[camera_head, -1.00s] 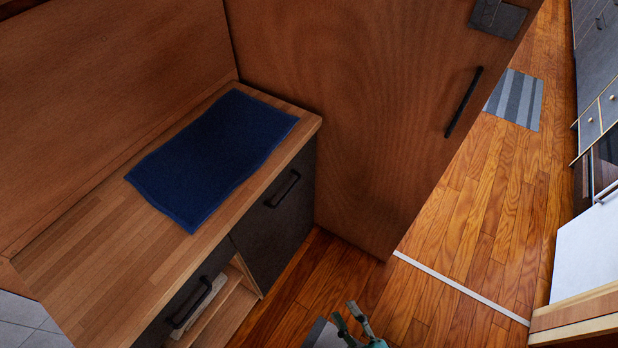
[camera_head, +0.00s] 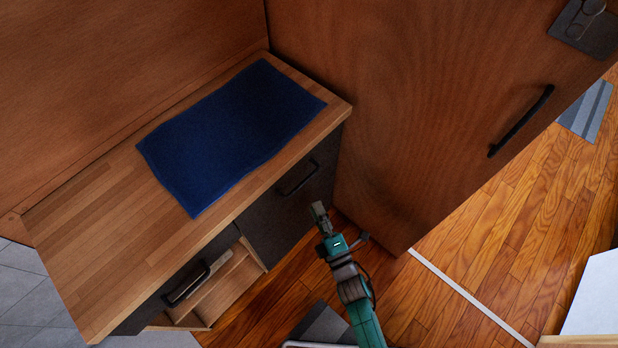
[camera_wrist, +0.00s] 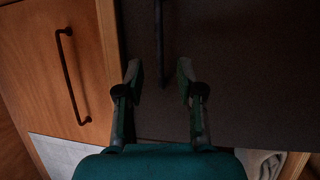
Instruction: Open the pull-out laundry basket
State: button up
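A dark panel with a black bar handle (camera_head: 297,178) forms the right front of the low cabinet (camera_head: 100,250). It is probably the pull-out laundry basket's front (camera_head: 275,215), and it looks closed, flush under the worktop. My gripper (camera_head: 318,212) is in front of this panel, near its right side and below the handle. In the wrist view my gripper (camera_wrist: 157,80) is open and empty, its two fingers apart. The dark front (camera_wrist: 225,70) fills the view ahead, and the handle (camera_wrist: 160,40) runs upward from between the fingertips. Contact with it cannot be told.
A blue towel (camera_head: 230,130) lies on the worktop. A tall wooden door (camera_head: 400,110) stands close on the right. Wooden floor (camera_head: 480,230) is free beyond it.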

aim_at(304, 181)
jog(key=x, duration=0.9)
jog(key=shift+w+a+r, duration=0.1)
jog(key=shift+w+a, duration=0.05)
grip_shut()
